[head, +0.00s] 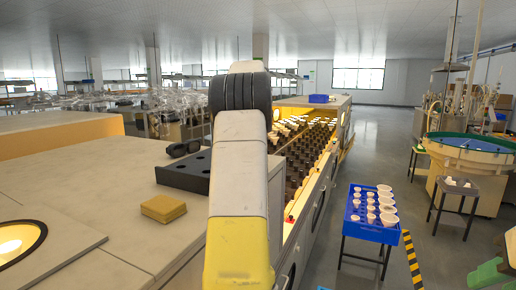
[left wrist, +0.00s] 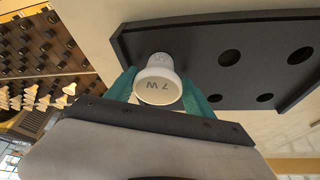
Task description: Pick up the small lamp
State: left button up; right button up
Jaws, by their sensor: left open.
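A small white lamp (left wrist: 158,82) marked "7 W" shows in the left wrist view, its round face toward the camera. My left gripper (left wrist: 160,95) is open, with one teal finger on each side of the lamp. I cannot tell whether the fingers touch it. Behind the lamp is a black holder (left wrist: 200,50) with several round holes. It also shows in the head view (head: 180,178), partly behind my left arm. My arm hides the lamp and left fingertips there. Green fingers at the lower right edge look like my right gripper (head: 488,274), partly cut off.
A yellow sponge-like block (head: 163,208) lies on the bench, left of my arm. A black object (head: 184,148) lies behind the holder. A long rack (head: 310,140) holds rows of lamps and dark sockets. A blue tray (head: 368,228) of white lamps stands on a stand across the aisle.

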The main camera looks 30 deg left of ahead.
pick_arm(q)
jog(key=shift+w+a+f, duration=0.1)
jog(key=shift+w+f, duration=0.15)
jog(key=shift+f, duration=0.25)
jog(key=shift+s+f, duration=0.1)
jog(key=shift+f, duration=0.1)
jog(key=c, duration=1.1)
jog(key=shift+r, duration=0.45)
notch_tip(320, 180, up, 7)
jog(key=shift+r, duration=0.1)
jog(key=shift+w+a+r, duration=0.15)
jog(key=shift+w+r, duration=0.05)
jog(key=shift+r, duration=0.25)
jog(key=shift+s+r, duration=0.15)
jog(key=shift+r, duration=0.4)
